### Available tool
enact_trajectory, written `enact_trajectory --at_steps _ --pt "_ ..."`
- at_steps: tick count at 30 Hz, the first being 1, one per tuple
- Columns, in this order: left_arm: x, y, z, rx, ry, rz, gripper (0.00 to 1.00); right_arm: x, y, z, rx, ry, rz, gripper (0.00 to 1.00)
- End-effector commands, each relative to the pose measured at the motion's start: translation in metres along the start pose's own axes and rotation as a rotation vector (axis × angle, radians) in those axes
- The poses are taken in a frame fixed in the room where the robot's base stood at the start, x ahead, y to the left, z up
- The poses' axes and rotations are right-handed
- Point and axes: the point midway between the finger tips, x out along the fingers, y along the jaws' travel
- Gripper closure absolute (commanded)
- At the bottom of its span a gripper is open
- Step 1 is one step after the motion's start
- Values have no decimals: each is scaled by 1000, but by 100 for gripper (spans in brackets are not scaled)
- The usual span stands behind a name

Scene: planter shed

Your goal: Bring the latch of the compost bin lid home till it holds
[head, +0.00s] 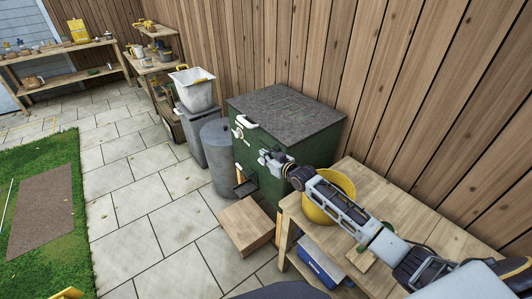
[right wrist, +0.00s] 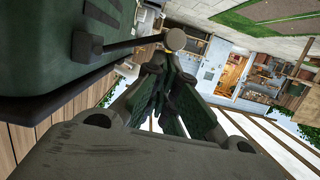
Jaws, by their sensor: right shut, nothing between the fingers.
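The compost bin (head: 245,156) is a green box against the fence, with a flat dark grey lid (head: 288,108) lying down on it. A white handle (head: 247,122) shows at the lid's front edge. My right gripper (head: 264,157) is shut and empty, close to the bin's front. In the right wrist view, its fingers (right wrist: 165,95) are together. There a dark bar with a round knob (right wrist: 175,40), which looks like the latch, sticks out from the green bin, just beyond the fingertips. I cannot tell if they touch or if the latch is seated. My left gripper is out of view.
A wooden bench (head: 415,222) with a yellow pot (head: 330,200) stands right of the bin, under my right arm. A wooden box (head: 247,225) sits on the paving before the bin. A grey barrel (head: 217,158) stands at its left. The paving further left is clear.

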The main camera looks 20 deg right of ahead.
Motion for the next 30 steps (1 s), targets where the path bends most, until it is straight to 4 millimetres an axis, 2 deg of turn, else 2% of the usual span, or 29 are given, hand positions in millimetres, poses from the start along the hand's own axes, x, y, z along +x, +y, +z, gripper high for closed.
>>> enact_trajectory --at_steps 6,15,22,30 --pt "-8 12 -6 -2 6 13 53 2 -2 9 -139 -2 35 100" --pt "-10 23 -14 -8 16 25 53 6 -2 23 -339 -2 85 100" --pt "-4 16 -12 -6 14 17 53 8 0 35 -500 -2 125 100" --pt "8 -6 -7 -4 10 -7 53 12 6 47 -701 -2 176 100"
